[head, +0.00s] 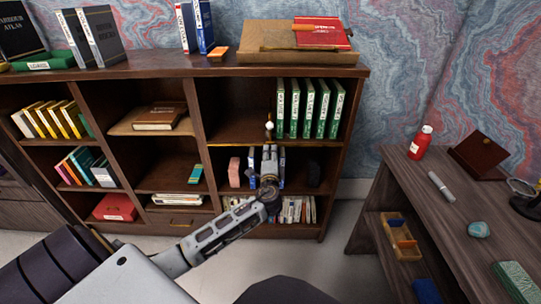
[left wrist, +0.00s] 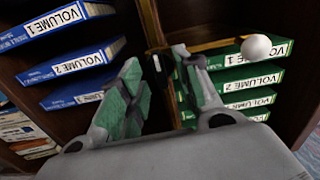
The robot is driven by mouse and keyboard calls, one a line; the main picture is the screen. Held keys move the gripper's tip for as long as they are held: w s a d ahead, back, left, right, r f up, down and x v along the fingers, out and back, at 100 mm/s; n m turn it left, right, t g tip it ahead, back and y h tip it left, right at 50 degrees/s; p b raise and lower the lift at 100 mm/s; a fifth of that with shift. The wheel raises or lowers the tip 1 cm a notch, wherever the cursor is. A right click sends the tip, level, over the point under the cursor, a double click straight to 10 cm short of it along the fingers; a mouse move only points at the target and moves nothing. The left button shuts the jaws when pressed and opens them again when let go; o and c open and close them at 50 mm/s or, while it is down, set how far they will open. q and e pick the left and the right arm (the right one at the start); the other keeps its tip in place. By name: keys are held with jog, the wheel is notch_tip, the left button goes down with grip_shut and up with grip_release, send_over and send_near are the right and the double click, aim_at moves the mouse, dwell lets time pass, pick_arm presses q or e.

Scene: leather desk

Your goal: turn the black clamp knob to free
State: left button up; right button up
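My left gripper (head: 269,152) reaches toward the brown bookcase, at the edge between the upper and lower right compartments. In the left wrist view its two fingers (left wrist: 160,72) with greenish inner pads are apart, with nothing between the tips. A small black piece with a white mark (left wrist: 157,63), perhaps the clamp knob, shows at the shelf edge just beyond the gap between the fingers. A brass bar (left wrist: 215,45) runs from near it to a white ball (left wrist: 256,47). The white ball (head: 269,125) also shows above the gripper in the head view. The black piece cannot be made out there. My right gripper is not in view.
Green volumes (head: 309,108) stand right of the white ball. Blue volumes (left wrist: 75,60) show on the other side of the shelf board. A pink block (head: 234,172) and a dark block (head: 313,173) stand in the lower compartment. A desk (head: 440,215) is at right.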

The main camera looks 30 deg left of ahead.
pick_arm(q)
jog(key=v, duration=1.1)
jog(key=shift+s+d, duration=0.2)
jog(key=shift+s, duration=0.05)
jog(key=shift+f, duration=0.2)
dwell(0.4)
